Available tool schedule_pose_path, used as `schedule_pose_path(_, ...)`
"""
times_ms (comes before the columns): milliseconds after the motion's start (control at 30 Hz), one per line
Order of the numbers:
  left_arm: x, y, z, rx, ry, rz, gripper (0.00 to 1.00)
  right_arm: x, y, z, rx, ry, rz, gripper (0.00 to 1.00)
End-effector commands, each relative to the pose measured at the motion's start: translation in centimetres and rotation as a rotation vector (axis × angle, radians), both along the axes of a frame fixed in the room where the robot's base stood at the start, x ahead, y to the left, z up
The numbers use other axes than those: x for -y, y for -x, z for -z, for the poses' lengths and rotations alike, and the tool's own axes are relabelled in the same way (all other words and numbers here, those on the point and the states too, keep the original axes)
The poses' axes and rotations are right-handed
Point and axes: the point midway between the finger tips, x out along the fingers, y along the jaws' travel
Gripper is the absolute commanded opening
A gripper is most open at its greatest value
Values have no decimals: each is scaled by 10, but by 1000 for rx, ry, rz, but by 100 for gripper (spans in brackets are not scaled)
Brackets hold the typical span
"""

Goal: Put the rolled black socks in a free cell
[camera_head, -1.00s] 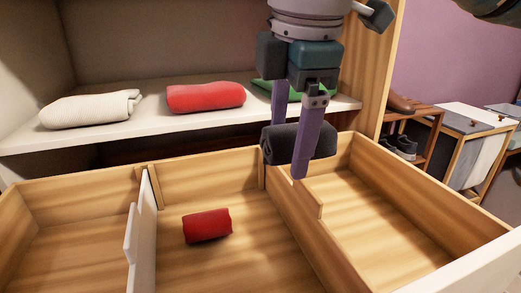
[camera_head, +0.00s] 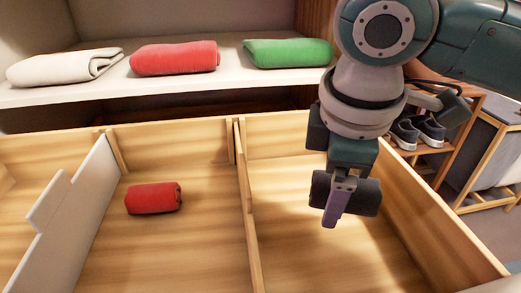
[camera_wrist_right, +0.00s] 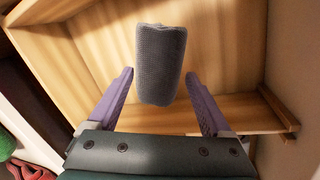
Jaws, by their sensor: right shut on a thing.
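The rolled black socks (camera_head: 366,197) are held in my right gripper (camera_head: 338,207) over the right cell (camera_head: 285,215) of the wooden drawer. In the right wrist view the dark ribbed roll (camera_wrist_right: 160,55) sits between the two purple fingers. My right gripper is shut on it and points down. The right cell holds nothing else that I can see; my arm hides part of it. The middle cell (camera_head: 205,250) holds a rolled red pair of socks (camera_head: 153,198). The visible part of the left cell (camera_head: 40,190) is bare. My left gripper is out of view.
A white divider (camera_head: 75,200) and a wooden divider (camera_head: 246,200) separate the cells. On the shelf (camera_head: 60,95) behind lie folded white (camera_head: 62,67), red (camera_head: 175,58) and green (camera_head: 287,53) cloths. Grey shoes (camera_head: 418,130) stand on a rack at right.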

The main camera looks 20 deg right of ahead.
Motion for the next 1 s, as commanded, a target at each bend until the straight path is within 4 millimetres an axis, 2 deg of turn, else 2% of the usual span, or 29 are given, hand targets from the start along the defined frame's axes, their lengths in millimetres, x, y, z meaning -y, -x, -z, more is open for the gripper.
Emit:
schedule_pose_path(33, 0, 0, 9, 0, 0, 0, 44, 0, 0, 16, -2, 1, 1, 30)
schedule_pose_path(100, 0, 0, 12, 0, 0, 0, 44, 0, 0, 28, -2, 1, 0, 30)
schedule_pose_path(367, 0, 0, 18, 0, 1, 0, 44, 0, 0, 48, 0, 0, -1, 30)
schedule_pose_path(567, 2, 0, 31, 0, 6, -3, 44, 0, 0, 80, -1, 1, -1, 30)
schedule_pose_path(967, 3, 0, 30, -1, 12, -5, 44, 0, 0, 85, 0, -1, -1, 30)
schedule_pose_path(1000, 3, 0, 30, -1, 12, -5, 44, 0, 0, 84, 1, 0, -2, 87)
